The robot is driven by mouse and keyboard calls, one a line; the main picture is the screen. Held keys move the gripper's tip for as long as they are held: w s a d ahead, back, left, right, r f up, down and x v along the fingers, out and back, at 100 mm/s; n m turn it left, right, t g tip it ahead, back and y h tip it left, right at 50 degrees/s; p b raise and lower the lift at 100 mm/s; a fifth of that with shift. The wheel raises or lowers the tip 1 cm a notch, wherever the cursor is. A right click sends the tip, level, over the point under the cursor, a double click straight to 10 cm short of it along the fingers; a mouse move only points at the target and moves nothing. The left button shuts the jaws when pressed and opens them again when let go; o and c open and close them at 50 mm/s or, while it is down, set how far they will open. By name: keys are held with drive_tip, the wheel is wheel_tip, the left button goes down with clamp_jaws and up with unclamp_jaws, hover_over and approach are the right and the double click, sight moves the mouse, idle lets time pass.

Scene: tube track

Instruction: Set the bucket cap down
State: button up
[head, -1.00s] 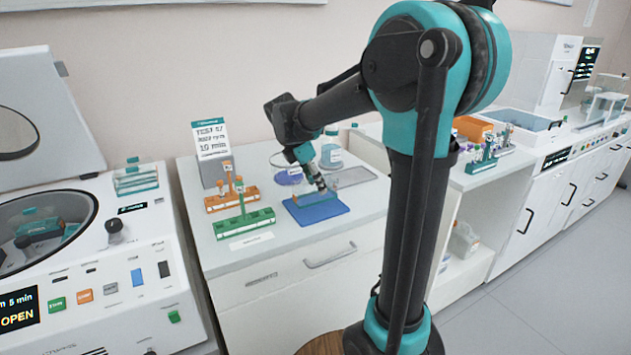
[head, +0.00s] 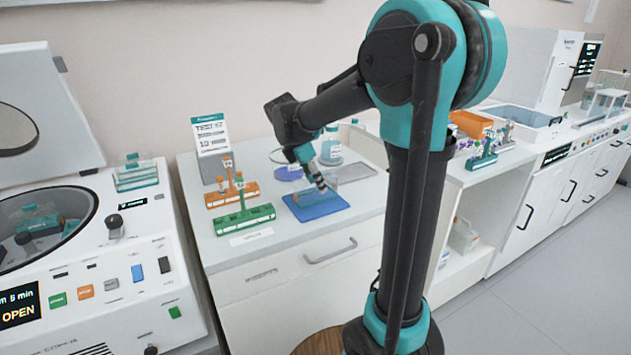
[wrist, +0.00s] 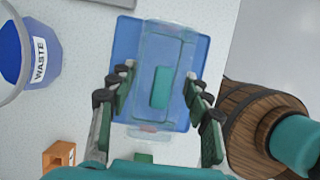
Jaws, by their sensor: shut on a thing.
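The bucket cap (wrist: 158,62) is a clear, box-like lid with a teal part in its middle. My gripper (wrist: 158,100) is shut on it, with one finger at each side in the wrist view. The blue mat (wrist: 200,55) shows beneath and around the cap. In the head view my gripper (head: 324,187) is low over the same blue mat (head: 318,212) on the white counter. The cap is small and faint there, so I cannot tell whether it touches the mat.
Orange (head: 232,195) and green (head: 245,220) tube racks stand left of the mat. A blue-banded waste container (wrist: 42,65), a bottle (head: 331,150) and a grey tray (head: 352,172) are behind it. The open centrifuge (head: 75,270) stands at left.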

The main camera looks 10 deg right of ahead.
drive_tip(key=shift+f, duration=0.6)
idle(0.3)
drive_tip(key=o, duration=1.2)
drive_tip(key=v, duration=1.2)
